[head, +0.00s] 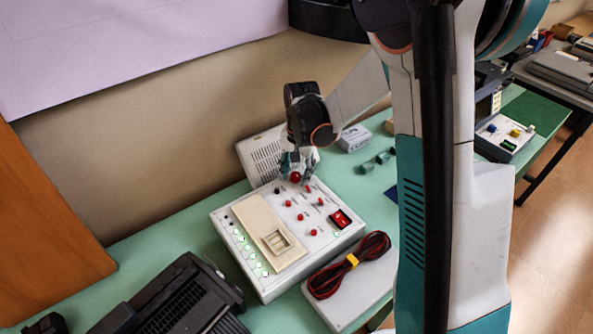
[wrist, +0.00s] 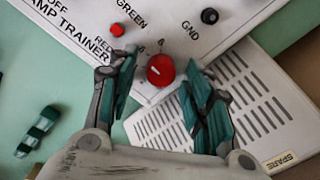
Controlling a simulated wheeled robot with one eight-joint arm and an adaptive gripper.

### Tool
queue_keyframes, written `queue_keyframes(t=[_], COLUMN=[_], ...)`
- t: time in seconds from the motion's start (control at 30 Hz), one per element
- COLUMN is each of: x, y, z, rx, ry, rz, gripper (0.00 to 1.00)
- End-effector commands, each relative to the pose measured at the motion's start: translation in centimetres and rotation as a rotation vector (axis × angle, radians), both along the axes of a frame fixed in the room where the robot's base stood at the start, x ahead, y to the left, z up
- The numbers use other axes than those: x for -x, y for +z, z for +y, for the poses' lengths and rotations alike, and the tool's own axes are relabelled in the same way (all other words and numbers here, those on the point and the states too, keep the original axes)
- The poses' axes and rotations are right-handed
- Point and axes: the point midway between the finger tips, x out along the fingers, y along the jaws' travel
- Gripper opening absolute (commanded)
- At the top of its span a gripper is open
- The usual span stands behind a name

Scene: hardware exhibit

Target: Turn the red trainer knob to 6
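The red trainer knob (wrist: 160,70) is a round red cap near the panel's printed "RED" label in the wrist view. It has a short white mark on its left part, and small scale digits are printed just beyond it, one looking like a 6. My gripper (wrist: 162,78) is open, its teal-padded fingers on either side of the knob, with small gaps visible. In the head view my gripper (head: 297,168) points down at the far corner of the white trainer box (head: 228,222), over the red knob (head: 295,177). The exact mark direction is hard to read.
A vented grey unit labelled "SPARE" (wrist: 262,105) stands right behind the box. Small red knobs (head: 313,232), a red switch (head: 341,219) and a black knob (wrist: 209,16) are on the panel. A red-black cable coil (head: 349,264) lies in front. Green blocks (head: 376,162) lie right.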

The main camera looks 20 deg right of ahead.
Motion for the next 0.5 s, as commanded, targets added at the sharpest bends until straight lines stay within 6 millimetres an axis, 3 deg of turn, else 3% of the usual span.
queue_keyframes(t=[0.27, 0.5], x=[0.0, 0.2], y=[1.0, 5.3], z=[0.0, -0.2], rx=[0.0, 0.0], ry=[0.0, -0.001], rz=[0.0, 0.0], gripper=[0.46, 0.46])
